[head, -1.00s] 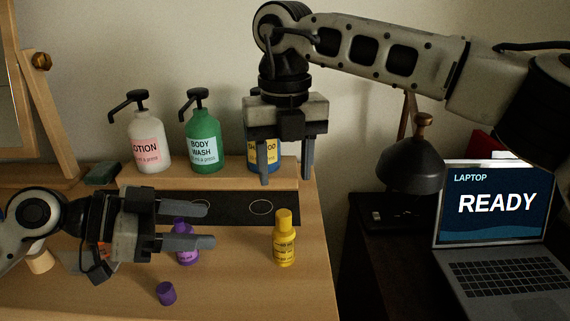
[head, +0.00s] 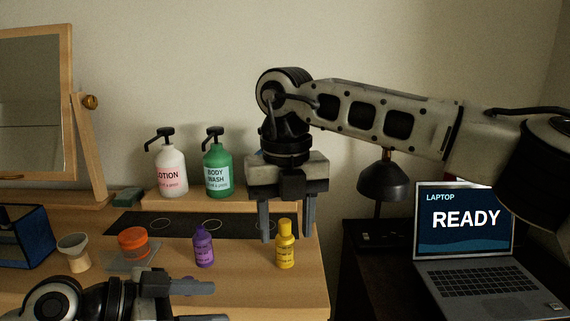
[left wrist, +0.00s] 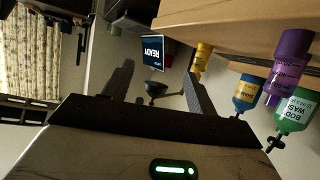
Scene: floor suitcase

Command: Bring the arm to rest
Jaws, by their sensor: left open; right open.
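My left gripper (head: 208,301) is low in the head view, fingers pointing right, open and empty, in front of the purple bottle (head: 204,248). Part of it is cut off by the lower edge. In the left wrist view the left fingers (left wrist: 158,72) are spread with nothing between them in grip. That view also shows the yellow bottle (left wrist: 201,60), a blue bottle (left wrist: 246,95) and the purple bottle (left wrist: 290,60).
A lotion pump (head: 172,171) and a green body wash pump (head: 217,168) stand on the back shelf. A mirror (head: 38,100), orange jar (head: 134,242) and beige cup (head: 74,252) are at left. A lamp (head: 384,190) and laptop (head: 465,225) are at right.

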